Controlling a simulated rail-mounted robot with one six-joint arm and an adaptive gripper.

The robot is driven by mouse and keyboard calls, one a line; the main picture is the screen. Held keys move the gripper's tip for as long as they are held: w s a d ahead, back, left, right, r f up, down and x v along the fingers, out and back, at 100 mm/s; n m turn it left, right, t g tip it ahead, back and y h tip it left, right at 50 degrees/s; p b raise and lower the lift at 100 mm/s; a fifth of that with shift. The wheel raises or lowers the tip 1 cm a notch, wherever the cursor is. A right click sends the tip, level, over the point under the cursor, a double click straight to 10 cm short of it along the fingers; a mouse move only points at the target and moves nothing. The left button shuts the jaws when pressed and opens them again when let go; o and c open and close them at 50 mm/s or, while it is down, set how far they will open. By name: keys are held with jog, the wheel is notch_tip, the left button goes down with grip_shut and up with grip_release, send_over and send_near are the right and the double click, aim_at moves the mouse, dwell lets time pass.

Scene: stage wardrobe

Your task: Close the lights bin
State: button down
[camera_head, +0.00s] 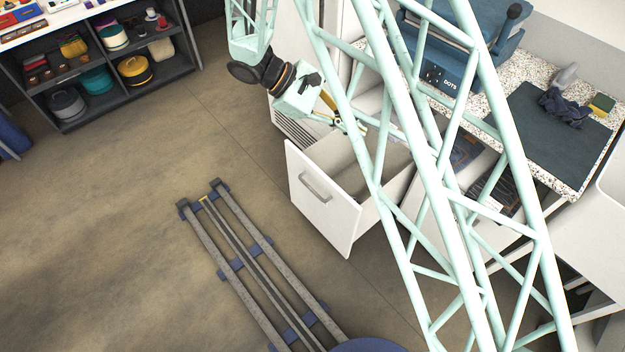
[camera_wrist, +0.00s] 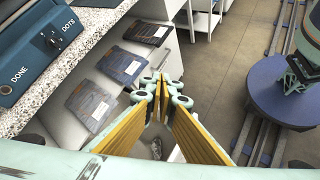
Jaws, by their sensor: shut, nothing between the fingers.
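A white bin (camera_head: 322,198) with a grey bar handle (camera_head: 316,186) stands pulled out from under the speckled counter in the head view. Its front panel faces the open floor at the lower left, and its top is open. No label shows on it. My gripper (camera_head: 362,130) is over the back part of the bin's opening, near the counter, partly hidden behind the pale green lattice of my arm. In the wrist view my gripper (camera_wrist: 156,80) has its fingertips together, with nothing between them. Whether it touches the bin is unclear.
A blue machine marked DOTS (camera_head: 447,70) stands on the counter (camera_head: 545,75) beside a dark mat (camera_head: 545,130). Flat patterned packs (camera_wrist: 122,66) lie in an open compartment beside the bin. A shelf of hats (camera_head: 100,60) stands far left.

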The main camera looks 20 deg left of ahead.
aim_at(318, 175)
jog(key=s+a+f+n+t, duration=0.2)
jog(key=a+f+n+t, duration=0.2)
jog(key=a+f, duration=0.3)
jog(key=s+a+f+n+t, duration=0.3)
jog(key=a+f, duration=0.4)
jog(key=f, duration=0.9)
jog(key=s+a+f+n+t, duration=0.2)
jog(key=a+f+n+t, duration=0.4)
jog(key=f, duration=0.6)
jog(key=shift+s+a+f+n, duration=0.2)
jog(key=shift+s+a+n, duration=0.05)
jog(key=shift+a+n, duration=0.55)
jog(key=shift+w+d, duration=0.1)
jog(key=shift+b+x, duration=0.55)
jog(key=shift+x, duration=6.3)
jog(key=shift+f, duration=0.1)
jog(key=shift+w+d, duration=0.1)
jog(key=shift+w, duration=0.05)
